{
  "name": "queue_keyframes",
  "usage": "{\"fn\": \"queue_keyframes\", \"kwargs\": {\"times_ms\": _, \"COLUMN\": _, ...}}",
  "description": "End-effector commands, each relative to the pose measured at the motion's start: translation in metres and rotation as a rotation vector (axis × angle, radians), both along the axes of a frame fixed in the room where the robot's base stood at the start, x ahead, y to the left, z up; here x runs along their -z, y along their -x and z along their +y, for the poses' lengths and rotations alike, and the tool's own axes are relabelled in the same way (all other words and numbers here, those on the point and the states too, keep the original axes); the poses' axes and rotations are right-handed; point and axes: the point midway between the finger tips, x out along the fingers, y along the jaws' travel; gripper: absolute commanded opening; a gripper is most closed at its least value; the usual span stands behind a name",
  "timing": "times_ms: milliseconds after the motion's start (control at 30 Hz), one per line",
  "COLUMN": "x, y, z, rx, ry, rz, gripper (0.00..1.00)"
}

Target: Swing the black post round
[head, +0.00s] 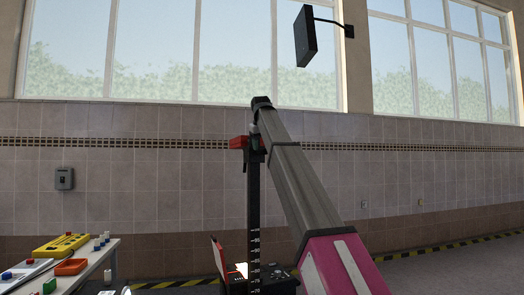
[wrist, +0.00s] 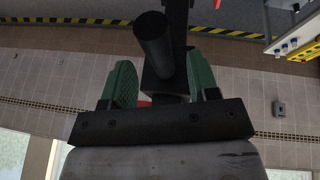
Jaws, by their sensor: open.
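The black post (head: 254,215) stands upright in the head view, with white scale marks down its lower part. A red piece (head: 238,142) sticks out to the left near its top. My gripper (head: 257,144) is at the top of the post, small and partly hidden by my arm. In the wrist view, my gripper (wrist: 162,80) is open, its two green fingers apart. A black cylinder (wrist: 153,38) and a dark block lie between or just beyond the fingers, with the post (wrist: 178,12) behind. I cannot tell whether the fingers touch them.
A table at the lower left holds a yellow box (head: 62,244), an orange tray (head: 71,267) and small coloured parts. A red panel (head: 218,257) and dark equipment stand at the post's foot. A black screen (head: 305,36) hangs from the wall. The floor at right is clear.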

Motion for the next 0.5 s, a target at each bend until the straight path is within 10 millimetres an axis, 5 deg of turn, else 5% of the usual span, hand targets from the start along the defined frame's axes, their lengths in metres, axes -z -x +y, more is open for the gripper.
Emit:
{"fn": "queue_keyframes", "kwargs": {"times_ms": 133, "x": 0.017, "y": -0.008, "z": 0.000, "rx": 0.000, "ry": 0.000, "rz": 0.001, "gripper": 0.55}}
{"fn": "queue_keyframes", "kwargs": {"times_ms": 467, "x": 0.021, "y": -0.010, "z": 0.000, "rx": 0.000, "ry": 0.000, "rz": 0.000, "gripper": 0.55}}
{"fn": "queue_keyframes", "kwargs": {"times_ms": 500, "x": 0.021, "y": -0.010, "z": 0.000, "rx": 0.000, "ry": 0.000, "rz": 0.000, "gripper": 0.42}}
